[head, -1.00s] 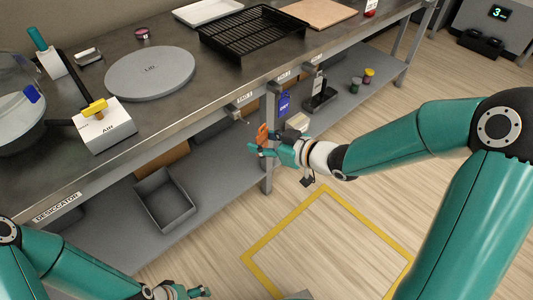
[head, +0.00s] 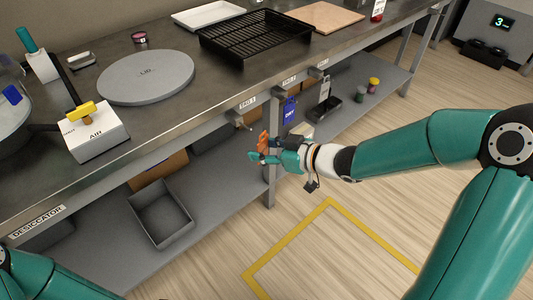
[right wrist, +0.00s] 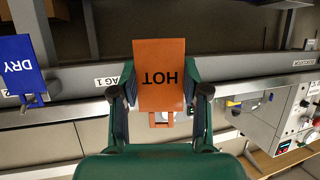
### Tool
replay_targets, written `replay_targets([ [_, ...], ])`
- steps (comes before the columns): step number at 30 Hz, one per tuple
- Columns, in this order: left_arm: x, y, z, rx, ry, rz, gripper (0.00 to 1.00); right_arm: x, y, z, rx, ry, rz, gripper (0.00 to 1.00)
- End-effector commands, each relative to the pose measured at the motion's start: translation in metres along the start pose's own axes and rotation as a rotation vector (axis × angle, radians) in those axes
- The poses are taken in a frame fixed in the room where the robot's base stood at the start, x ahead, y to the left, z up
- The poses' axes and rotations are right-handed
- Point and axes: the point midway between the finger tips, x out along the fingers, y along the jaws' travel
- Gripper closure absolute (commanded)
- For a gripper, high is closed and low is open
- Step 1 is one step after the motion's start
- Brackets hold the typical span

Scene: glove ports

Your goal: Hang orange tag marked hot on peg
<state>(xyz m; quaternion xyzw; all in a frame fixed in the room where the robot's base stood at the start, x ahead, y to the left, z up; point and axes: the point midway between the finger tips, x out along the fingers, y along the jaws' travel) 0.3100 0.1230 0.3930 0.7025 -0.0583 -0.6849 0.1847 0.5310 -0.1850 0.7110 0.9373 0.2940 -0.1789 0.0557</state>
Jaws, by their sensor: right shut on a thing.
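The orange tag (head: 263,142) is in my right gripper (head: 258,157), in front of the bench's front edge. In the right wrist view the tag (right wrist: 160,75) reads HOT upside down and sits between the two fingers of the right gripper (right wrist: 160,102), which is shut on it. The TAG 1 label (head: 247,103) is on the bench edge, with a small peg (head: 247,127) below it, left of the tag and apart from it in the head view. The TAG 1 label also shows in the right wrist view (right wrist: 113,82). My left gripper is out of view.
A blue DRY tag (head: 290,110) hangs below the TAG 2 label, beside the right gripper. The bench (head: 90,165) carries a round grey plate (head: 147,77), a black rack (head: 255,40) and an AIR box (head: 98,137). A grey bin (head: 160,213) is on the lower shelf.

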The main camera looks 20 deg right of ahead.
Motion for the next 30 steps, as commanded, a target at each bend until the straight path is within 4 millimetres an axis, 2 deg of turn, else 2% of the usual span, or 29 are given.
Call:
replay_targets([
  [23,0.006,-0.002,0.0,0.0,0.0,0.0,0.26,0.043,0.012,-0.013,-0.001,0.001,0.001,0.86],
  [24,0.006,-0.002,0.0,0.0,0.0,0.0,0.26,0.046,0.013,-0.014,-0.001,0.002,0.001,0.91],
  [25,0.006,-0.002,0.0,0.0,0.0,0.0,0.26,0.047,0.013,-0.015,-0.001,0.003,0.001,0.91],
  [27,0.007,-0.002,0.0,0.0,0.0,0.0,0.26,0.051,0.015,-0.016,-0.001,0.004,0.002,1.0],
  [30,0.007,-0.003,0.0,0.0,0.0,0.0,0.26,0.056,0.016,-0.016,0.0,0.005,0.002,1.0],
])
